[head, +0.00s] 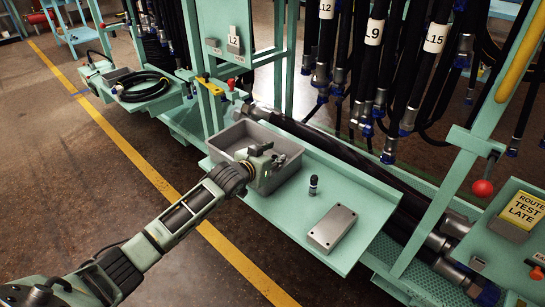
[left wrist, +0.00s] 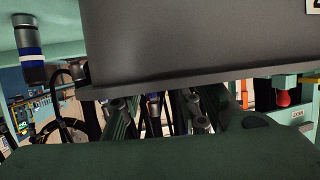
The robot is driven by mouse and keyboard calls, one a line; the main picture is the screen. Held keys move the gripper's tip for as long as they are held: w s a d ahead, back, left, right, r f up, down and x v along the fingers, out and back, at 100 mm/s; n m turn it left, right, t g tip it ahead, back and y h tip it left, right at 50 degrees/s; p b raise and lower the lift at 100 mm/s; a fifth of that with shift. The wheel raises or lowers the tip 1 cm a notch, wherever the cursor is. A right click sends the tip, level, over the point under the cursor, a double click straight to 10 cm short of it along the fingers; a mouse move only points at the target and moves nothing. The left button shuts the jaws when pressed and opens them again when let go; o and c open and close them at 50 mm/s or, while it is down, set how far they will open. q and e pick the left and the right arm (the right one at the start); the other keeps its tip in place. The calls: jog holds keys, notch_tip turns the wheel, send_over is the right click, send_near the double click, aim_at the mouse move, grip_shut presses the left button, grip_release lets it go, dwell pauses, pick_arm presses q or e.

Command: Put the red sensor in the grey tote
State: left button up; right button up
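The grey tote (head: 226,140) stands on the left part of a pale green shelf. My left gripper (head: 264,160) is over the tote's right part, and its fingertips are hard to make out. In the left wrist view, a large grey surface, apparently the tote's wall (left wrist: 200,40), fills the top. Dark finger parts (left wrist: 160,112) show below it, with no held object visible. I cannot make out a red sensor in either view; the gripper and tote walls hide part of the tote's inside. My right gripper is not in view.
A small dark cylinder (head: 313,187) stands upright on the shelf (head: 357,190), right of the tote; a grey metal box (head: 332,228) lies nearer the front. Hoses hang behind. A red ball knob (head: 483,188) is at far right. A coiled hose (head: 146,87) lies on a left tray.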

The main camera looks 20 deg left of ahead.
pick_arm(q)
jog(key=shift+s+a+f, duration=0.2)
jog(key=shift+f, duration=0.1)
jog(key=p+v, duration=0.3)
jog(key=v, duration=0.9)
jog(key=shift+w+r, duration=0.2)
jog(key=shift+r, duration=0.2)
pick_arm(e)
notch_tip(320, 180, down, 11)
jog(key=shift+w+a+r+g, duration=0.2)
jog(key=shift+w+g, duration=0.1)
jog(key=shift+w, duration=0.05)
